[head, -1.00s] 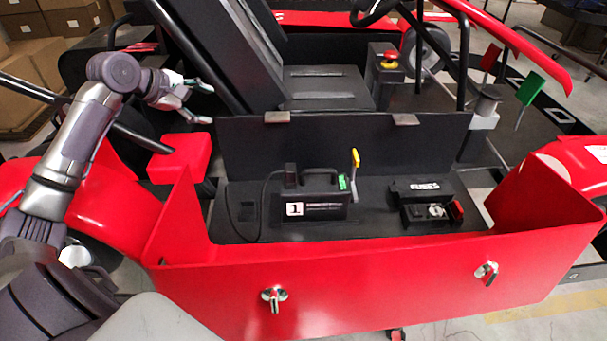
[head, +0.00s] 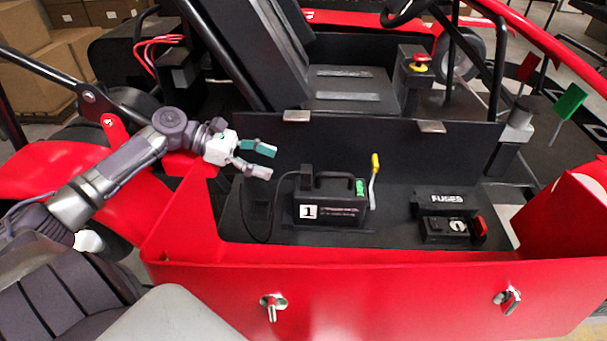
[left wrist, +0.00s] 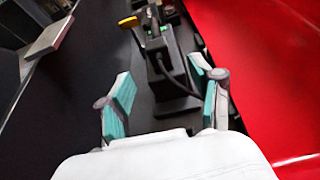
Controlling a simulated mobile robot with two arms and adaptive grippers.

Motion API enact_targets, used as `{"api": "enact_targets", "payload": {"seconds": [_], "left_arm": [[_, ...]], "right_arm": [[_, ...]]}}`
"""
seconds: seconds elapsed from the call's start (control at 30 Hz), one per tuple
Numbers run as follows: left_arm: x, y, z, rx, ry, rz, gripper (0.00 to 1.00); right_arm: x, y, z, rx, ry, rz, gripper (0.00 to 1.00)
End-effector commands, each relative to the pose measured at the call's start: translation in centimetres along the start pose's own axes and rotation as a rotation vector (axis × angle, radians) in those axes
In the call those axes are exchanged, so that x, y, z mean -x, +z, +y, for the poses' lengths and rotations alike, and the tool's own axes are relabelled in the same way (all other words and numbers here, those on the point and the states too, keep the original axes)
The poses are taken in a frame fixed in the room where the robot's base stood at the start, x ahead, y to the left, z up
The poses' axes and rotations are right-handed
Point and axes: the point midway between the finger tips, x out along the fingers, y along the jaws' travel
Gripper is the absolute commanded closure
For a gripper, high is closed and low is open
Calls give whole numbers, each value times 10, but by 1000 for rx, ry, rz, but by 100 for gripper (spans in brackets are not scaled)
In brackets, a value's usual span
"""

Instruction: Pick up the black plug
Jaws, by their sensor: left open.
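A black box marked 1 (head: 331,210) with a carry handle stands in the red bay. A dark upright piece (head: 306,181), which looks like the black plug, sits at the box's left end with a black cable (head: 250,205) looping down from it. In the left wrist view, the box (left wrist: 165,65) and cable (left wrist: 178,78) lie beyond the fingers; I cannot clearly make out the plug there. My left gripper (head: 262,160) is open and empty, above and left of the box and apart from it; its teal-padded fingers also show in the left wrist view (left wrist: 162,84). My right gripper is not in view.
A yellow-tipped lever (head: 375,168) stands at the box's right end. A fuse box (head: 447,200) and a red-knobbed switch unit (head: 445,230) sit further right. The red front wall (head: 380,290) and black back panel (head: 370,150) bound the bay.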

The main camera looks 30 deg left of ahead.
Motion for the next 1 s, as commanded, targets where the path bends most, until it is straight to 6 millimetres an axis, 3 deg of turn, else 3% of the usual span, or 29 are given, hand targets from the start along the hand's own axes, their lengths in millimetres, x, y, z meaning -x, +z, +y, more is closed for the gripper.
{"api": "enact_targets", "payload": {"seconds": [0.23,0.47,0.7,1.0], "left_arm": [[-39,2,1,-2,1,-1,35],[-58,4,2,-2,0,-1,35],[-92,4,4,-1,0,0,35],[-99,2,3,-1,0,2,35]], "right_arm": [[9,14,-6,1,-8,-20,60],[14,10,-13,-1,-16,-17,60],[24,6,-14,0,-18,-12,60],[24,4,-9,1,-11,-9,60]]}}
